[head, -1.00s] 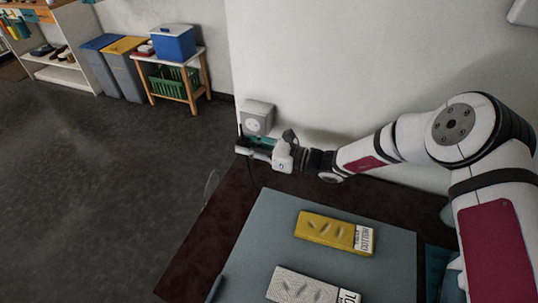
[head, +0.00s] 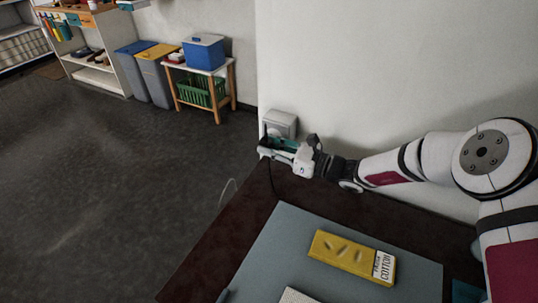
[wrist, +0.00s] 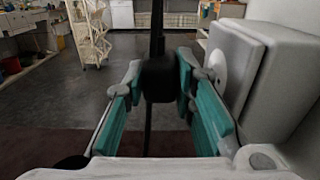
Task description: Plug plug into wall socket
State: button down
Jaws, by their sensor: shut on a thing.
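The black plug (wrist: 159,78) sits between the teal-padded fingers of my gripper (wrist: 158,82) in the wrist view. A dark cable (wrist: 157,25) runs through it, up and down in the picture. The wall socket (wrist: 219,66) is a round face on a grey box, right of the plug and apart from it. In the head view the socket (head: 277,130) is on the wall, just above my gripper (head: 270,147). The fingers partly cover the socket's lower side there, and the plug is hard to make out.
The grey socket box (wrist: 275,80) stands close beside the right finger. A dark tabletop (head: 215,262) with a grey mat (head: 290,232) and a yellow cotton box (head: 352,257) lies below. Bins and a small table (head: 202,72) stand far back. Open floor lies to the left.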

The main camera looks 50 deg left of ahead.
jog(key=shift+w+a+r+b, duration=0.1)
jog(key=shift+w+a+b, duration=0.1)
jog(key=shift+w+b, duration=0.3)
jog(key=shift+w+a+b, duration=0.2)
jog(key=shift+w+b, duration=0.1)
jog(key=shift+w, duration=0.35)
